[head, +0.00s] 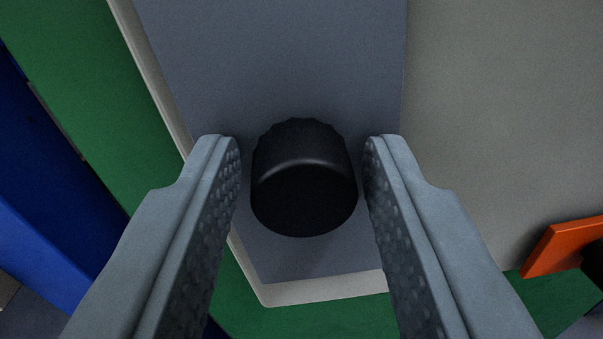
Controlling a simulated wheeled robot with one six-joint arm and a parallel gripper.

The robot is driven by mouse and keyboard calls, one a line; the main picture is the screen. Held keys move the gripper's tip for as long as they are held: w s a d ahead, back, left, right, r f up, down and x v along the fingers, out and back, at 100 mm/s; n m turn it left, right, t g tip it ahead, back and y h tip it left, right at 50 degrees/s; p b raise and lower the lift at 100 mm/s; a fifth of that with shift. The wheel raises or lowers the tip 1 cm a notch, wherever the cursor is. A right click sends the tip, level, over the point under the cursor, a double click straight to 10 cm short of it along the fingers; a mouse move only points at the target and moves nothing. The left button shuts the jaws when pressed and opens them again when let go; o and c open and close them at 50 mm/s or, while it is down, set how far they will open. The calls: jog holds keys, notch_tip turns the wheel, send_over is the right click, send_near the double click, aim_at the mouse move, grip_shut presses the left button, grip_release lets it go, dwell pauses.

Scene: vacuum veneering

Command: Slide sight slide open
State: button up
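A grey flat panel (280,50), which looks like the sight slide, fills the upper middle of the head view. A black round knob with a ridged edge (303,185) stands on it. My gripper (303,155) is open, with one finger on each side of the knob. A narrow gap shows between each finger pad and the knob, so the fingers do not appear to touch it. The fingers hide parts of the panel's lower left and right sides.
A pale border (330,290) edges the panel at the left and bottom, with a green surface (75,85) beyond it. A beige surface (500,110) lies to the right. An orange part (565,247) with a black piece sits lower right. Blue structures (40,255) stand at left.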

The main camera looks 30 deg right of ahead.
grip_shut()
jog(key=s+d, duration=0.4)
jog(key=d, duration=0.1)
jog(key=shift+s+d, duration=0.1)
jog(key=shift+d, duration=0.2)
jog(key=shift+o, duration=0.3)
grip_release()
jog(key=v, duration=1.7)
jog(key=shift+s, duration=0.15)
jog(key=shift+a, duration=0.15)
